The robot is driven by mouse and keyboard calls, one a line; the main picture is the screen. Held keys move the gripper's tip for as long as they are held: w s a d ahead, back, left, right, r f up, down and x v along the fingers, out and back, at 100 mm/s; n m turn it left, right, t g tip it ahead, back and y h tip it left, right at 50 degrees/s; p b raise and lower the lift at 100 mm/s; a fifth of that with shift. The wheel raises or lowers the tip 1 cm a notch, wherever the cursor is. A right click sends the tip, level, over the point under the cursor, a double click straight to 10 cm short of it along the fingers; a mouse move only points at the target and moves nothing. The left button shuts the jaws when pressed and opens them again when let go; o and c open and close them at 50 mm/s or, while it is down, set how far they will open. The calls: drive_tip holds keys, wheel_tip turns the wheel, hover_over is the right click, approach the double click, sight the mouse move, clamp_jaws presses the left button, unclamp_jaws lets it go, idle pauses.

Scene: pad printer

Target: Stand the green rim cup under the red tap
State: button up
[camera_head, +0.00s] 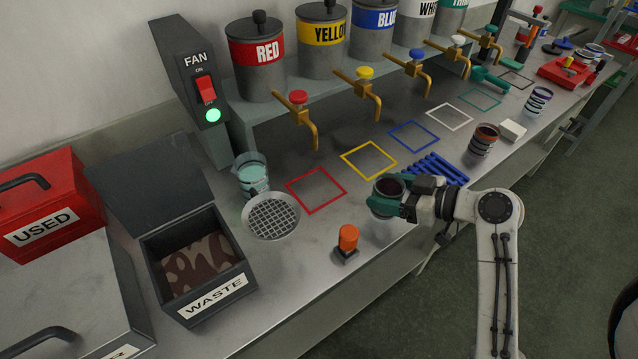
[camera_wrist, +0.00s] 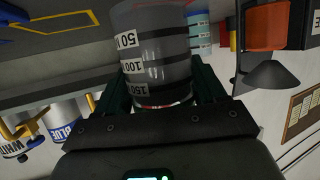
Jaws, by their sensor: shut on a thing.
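My gripper (camera_head: 386,200) is shut on a clear greyish cup and holds it near the bench's front edge, right of the red square. In the wrist view the cup (camera_wrist: 155,55) shows dark bands and the labels 50, 100 and 150 between the fingers (camera_wrist: 165,92). Its inside looks dark reddish; I cannot make out a green rim, as the green fingers cover much of it. The red tap (camera_head: 298,104) hangs over the red square outline (camera_head: 316,190), which is empty. Another cup with a teal top (camera_head: 252,176) stands left of that square.
A round mesh tray (camera_head: 271,217) and an orange-topped object (camera_head: 347,240) lie near the red square. The waste bin (camera_head: 207,270) is at left. A blue rack (camera_head: 438,168) and a banded cup (camera_head: 483,141) are to the right. The yellow square (camera_head: 368,160) is empty.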

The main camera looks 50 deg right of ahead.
drive_tip(key=shift+w+r+p+x, duration=0.15)
drive_tip(key=shift+r+p+x, duration=0.35)
drive_tip(key=shift+x, duration=2.5)
drive_tip(key=shift+w+r+p+x, duration=0.15)
drive_tip(key=shift+r+p+x, duration=0.35)
drive_tip(key=shift+x, duration=2.5)
drive_tip(key=shift+w+r+p+x, duration=0.2)
drive_tip(key=shift+p+x, duration=0.55)
drive_tip(key=shift+x, duration=2.25)
drive_tip(key=shift+s+a+r, duration=0.1)
drive_tip(key=shift+a, duration=0.05)
drive_tip(key=o, duration=1.1)
drive_tip(key=shift+s+r, duration=0.1)
drive_tip(key=b+v, duration=0.1)
drive_tip(key=v, duration=1)
drive_tip(key=shift+s+r, duration=0.1)
drive_tip(key=shift+s, duration=0.3)
